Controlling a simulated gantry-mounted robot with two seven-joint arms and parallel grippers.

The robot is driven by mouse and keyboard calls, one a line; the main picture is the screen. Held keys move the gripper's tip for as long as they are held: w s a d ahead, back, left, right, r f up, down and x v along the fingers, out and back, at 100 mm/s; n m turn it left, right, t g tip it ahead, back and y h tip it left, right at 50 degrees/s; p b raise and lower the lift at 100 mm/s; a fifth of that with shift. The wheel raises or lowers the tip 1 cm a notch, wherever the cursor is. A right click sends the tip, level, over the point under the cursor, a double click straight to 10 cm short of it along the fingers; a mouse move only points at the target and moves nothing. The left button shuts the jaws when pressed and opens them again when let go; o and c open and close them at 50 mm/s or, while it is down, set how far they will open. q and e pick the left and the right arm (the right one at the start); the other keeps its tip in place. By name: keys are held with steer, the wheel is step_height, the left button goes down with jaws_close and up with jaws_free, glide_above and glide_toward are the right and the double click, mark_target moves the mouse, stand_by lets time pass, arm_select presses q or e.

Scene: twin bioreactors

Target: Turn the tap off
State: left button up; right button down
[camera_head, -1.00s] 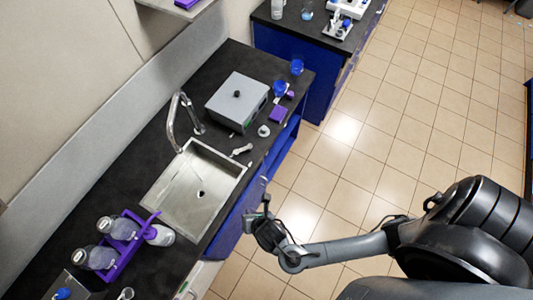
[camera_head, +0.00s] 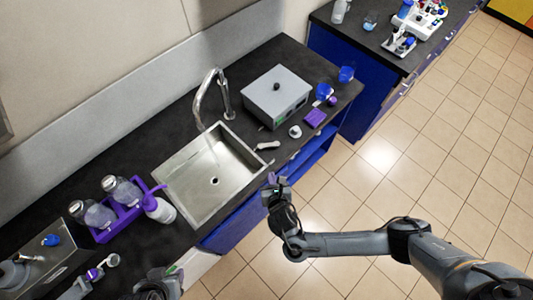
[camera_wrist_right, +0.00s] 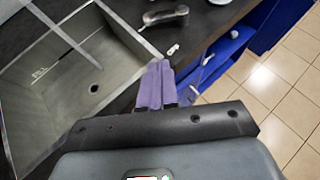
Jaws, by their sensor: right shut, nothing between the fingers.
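The curved metal tap (camera_head: 226,100) stands at the back right corner of the steel sink (camera_head: 185,200). A thin pale streak, looking like running water, falls from its spout into the sink and also shows in the wrist view (camera_wrist_right: 60,35). A small grey-white lever-like part (camera_head: 266,146) lies by the sink's right end; a similar metal part shows in the wrist view (camera_wrist_right: 165,15). My right gripper (camera_head: 272,179) is shut and empty, by the counter's front edge; its purple fingers (camera_wrist_right: 156,86) are together. My left gripper (camera_head: 162,284) is partly visible at the bottom, fingers unclear.
A grey box device (camera_head: 277,94) stands right of the sink. A purple rack (camera_head: 118,222) with bottles and a white bottle (camera_head: 159,208) stand at its left. Blue cups and a purple block (camera_head: 315,117) sit farther right. Tiled floor (camera_head: 400,200) lies open in front.

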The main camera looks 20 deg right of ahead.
steer(key=shift+w, duration=0.1)
steer(key=b, duration=0.3)
glide_toward(265, 148)
steer(key=f, duration=0.1)
steer(key=w+f, duration=0.1)
steer(key=f, duration=0.1)
steer(key=shift+w+f, duration=0.3)
steer(key=shift+f, duration=0.05)
steer(key=shift+w+d, duration=0.15)
steer(key=shift+w, duration=0.4)
steer(key=shift+w+d, duration=0.15)
steer(key=shift+w, duration=0.35)
steer(key=shift+w+d, duration=0.15)
steer(key=shift+w, duration=0.6)
steer(key=shift+r, duration=0.1)
